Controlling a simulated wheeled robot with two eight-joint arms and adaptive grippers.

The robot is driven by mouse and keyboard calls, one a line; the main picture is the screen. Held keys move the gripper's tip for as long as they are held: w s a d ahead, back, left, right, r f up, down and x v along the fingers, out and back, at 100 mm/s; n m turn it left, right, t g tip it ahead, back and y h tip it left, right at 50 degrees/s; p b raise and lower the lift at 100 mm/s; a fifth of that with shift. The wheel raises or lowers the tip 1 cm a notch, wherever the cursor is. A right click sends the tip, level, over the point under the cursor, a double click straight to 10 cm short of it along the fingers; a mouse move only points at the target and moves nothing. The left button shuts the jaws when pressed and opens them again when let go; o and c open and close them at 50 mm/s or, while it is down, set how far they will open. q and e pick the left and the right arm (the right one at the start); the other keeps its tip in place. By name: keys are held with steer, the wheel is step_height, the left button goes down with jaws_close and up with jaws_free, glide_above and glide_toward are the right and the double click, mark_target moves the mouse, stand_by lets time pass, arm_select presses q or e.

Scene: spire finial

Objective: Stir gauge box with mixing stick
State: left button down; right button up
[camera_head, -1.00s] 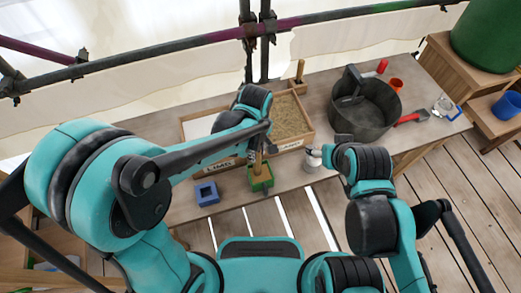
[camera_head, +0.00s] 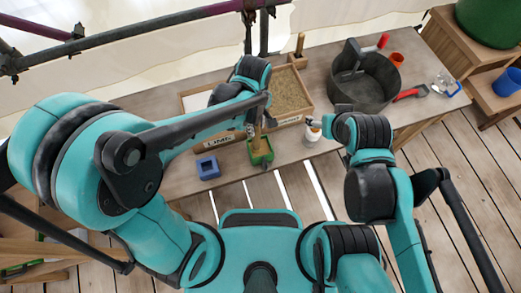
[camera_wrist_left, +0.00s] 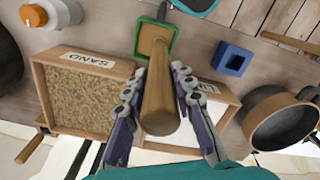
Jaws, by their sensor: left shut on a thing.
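The green gauge box (camera_head: 261,151) stands on the bench near its front edge. It also shows at the top of the left wrist view (camera_wrist_left: 146,48), with a tan filling inside. My left gripper (camera_wrist_left: 158,98) is shut on the wooden mixing stick (camera_wrist_left: 160,105), with a finger on each side. The stick's far end reaches toward the box; whether it touches the filling is unclear. In the head view my left arm hides most of the stick. My right gripper (camera_head: 324,124) is beside a small white bottle with an orange cap (camera_head: 312,132); its grip is unclear.
A blue block with a square hole (camera_head: 208,168) stands left of the gauge box. The sand tray (camera_head: 292,98) and lime tray (camera_wrist_left: 215,104) lie behind it. A large dark bucket (camera_head: 365,88) and red-handled trowel (camera_head: 408,94) are farther right.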

arm_select(q)
steer(key=shift+r+p, duration=3.1)
steer(key=shift+r, duration=1.1)
steer(key=shift+w+f, duration=0.1)
